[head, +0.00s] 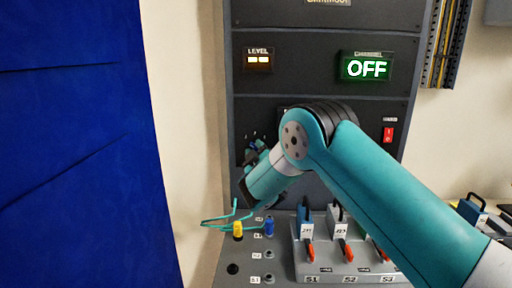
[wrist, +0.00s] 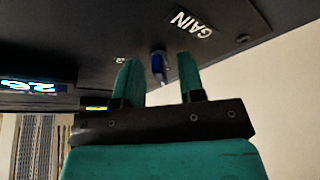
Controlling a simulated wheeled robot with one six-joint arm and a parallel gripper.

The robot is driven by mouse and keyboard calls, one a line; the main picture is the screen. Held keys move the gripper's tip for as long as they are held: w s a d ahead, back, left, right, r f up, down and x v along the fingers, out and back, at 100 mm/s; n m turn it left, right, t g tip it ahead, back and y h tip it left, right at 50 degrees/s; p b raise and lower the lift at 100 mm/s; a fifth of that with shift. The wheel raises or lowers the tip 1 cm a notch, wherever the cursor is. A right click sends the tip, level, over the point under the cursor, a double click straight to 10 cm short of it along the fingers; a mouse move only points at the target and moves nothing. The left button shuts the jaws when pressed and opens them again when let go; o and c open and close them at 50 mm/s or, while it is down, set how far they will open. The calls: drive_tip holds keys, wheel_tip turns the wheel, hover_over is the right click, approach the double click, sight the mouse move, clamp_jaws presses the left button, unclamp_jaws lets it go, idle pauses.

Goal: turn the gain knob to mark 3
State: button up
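The blue gain knob (wrist: 157,66) shows in the wrist view on the dark panel, beside the white GAIN label (wrist: 191,24). My gripper (wrist: 157,72) is open, with one teal finger on each side of the knob and a visible gap to both. A few small pale marks show there, but the mark numbers and the knob's pointer setting cannot be read.
The LEVEL display (head: 258,60) shows lit bars, and the CHANNEL display (head: 366,67) reads OFF. A red switch (head: 388,135) is on the panel at right. A blue curtain (head: 75,150) hangs at left.

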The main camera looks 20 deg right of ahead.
clamp_jaws()
drive_tip(key=shift+f+b, duration=0.2)
drive_tip(key=shift+b, duration=0.3)
